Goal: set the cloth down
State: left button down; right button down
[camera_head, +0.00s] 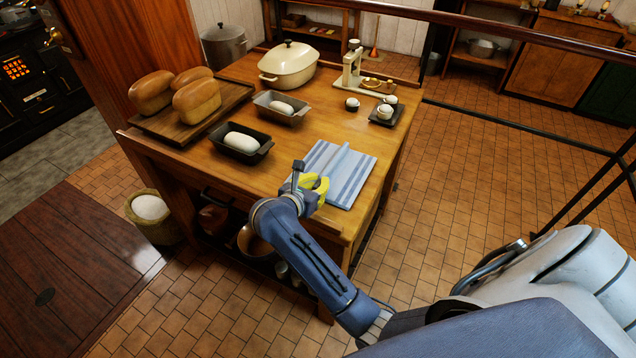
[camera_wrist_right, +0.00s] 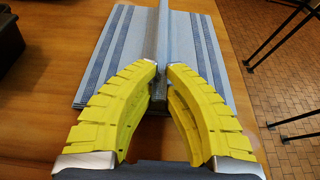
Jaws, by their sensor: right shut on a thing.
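The blue-and-white striped cloth (camera_head: 351,182) lies flat on the right front part of the wooden table (camera_head: 260,187), with a raised fold along its middle. My right gripper (camera_head: 318,186) is at the cloth's near edge, its yellow fingers closed on the fold. In the right wrist view, the cloth (camera_wrist_right: 117,57) spreads out on both sides of the fold, and the two yellow fingertips (camera_wrist_right: 160,80) pinch the near end of the fold. My left gripper is in neither view.
Two dark tins with dough (camera_head: 242,144) (camera_head: 281,107), a board with several loaves (camera_head: 170,123), a cream lidded pot (camera_head: 288,68), a scale (camera_head: 352,73) and a small dark tray (camera_head: 387,118) stand on the table. Bare wood lies left of the cloth.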

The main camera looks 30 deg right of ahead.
jog(key=shift+f, duration=0.1)
jog(key=c, duration=1.5)
grip_release()
jog(key=shift+v, duration=3.8)
